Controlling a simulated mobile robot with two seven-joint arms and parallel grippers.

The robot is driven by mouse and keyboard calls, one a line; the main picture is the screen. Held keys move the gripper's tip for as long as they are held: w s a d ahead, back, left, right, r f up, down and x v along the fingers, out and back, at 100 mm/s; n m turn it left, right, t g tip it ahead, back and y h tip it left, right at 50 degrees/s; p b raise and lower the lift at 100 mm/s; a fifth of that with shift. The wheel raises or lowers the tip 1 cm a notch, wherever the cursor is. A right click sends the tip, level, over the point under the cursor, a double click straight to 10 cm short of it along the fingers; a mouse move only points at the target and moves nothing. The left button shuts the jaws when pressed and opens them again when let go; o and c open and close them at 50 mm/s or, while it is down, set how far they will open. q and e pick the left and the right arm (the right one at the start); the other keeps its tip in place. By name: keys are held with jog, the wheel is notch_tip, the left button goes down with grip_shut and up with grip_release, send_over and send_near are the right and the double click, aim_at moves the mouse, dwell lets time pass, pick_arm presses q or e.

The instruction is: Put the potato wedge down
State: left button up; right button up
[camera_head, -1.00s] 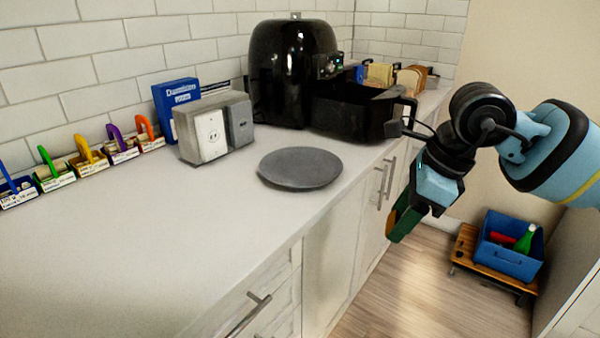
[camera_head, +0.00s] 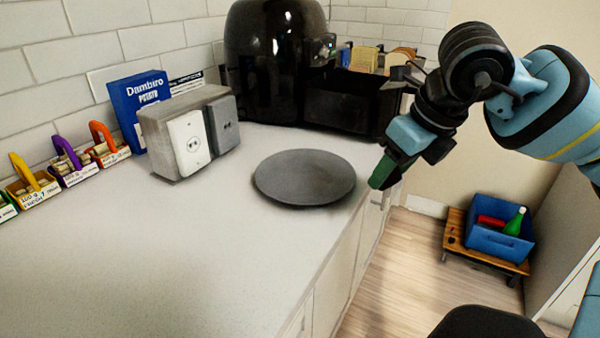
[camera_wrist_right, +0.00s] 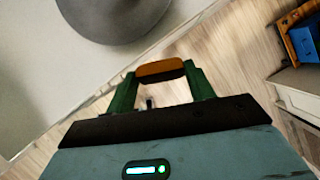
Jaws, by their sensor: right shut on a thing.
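The potato wedge (camera_wrist_right: 160,70) is an orange-brown piece held between the two green fingers of my right gripper (camera_wrist_right: 163,82) in the right wrist view. In the head view my right gripper (camera_head: 384,174) points down and left, just off the counter's front edge, to the right of a round grey plate (camera_head: 305,178). The wedge cannot be made out in the head view. The plate lies bare on the counter; its near part also shows at the top of the right wrist view (camera_wrist_right: 115,18). My left gripper is not in view.
A black air fryer (camera_head: 275,60) with its basket (camera_head: 350,100) pulled out stands behind the plate. A grey socket block (camera_head: 188,133), a blue box (camera_head: 140,105) and several small labelled bins line the wall. The counter left of the plate is clear. A blue crate (camera_head: 500,243) stands low at right.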

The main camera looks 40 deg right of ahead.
jog(key=shift+w+a, duration=0.1)
jog(key=shift+w, duration=0.05)
jog(key=p, duration=0.2)
send_near(304, 177)
jog(key=shift+d+x, duration=0.2)
jog(key=shift+x, duration=0.8)
jog(key=shift+w+a+f, duration=0.1)
jog(key=shift+w+a, duration=0.15)
jog(key=shift+w, duration=0.55)
jog(key=shift+f, duration=1.75)
jog(key=shift+f, duration=0.2)
jog(key=o, duration=0.9)
jog(key=shift+o, duration=0.2)
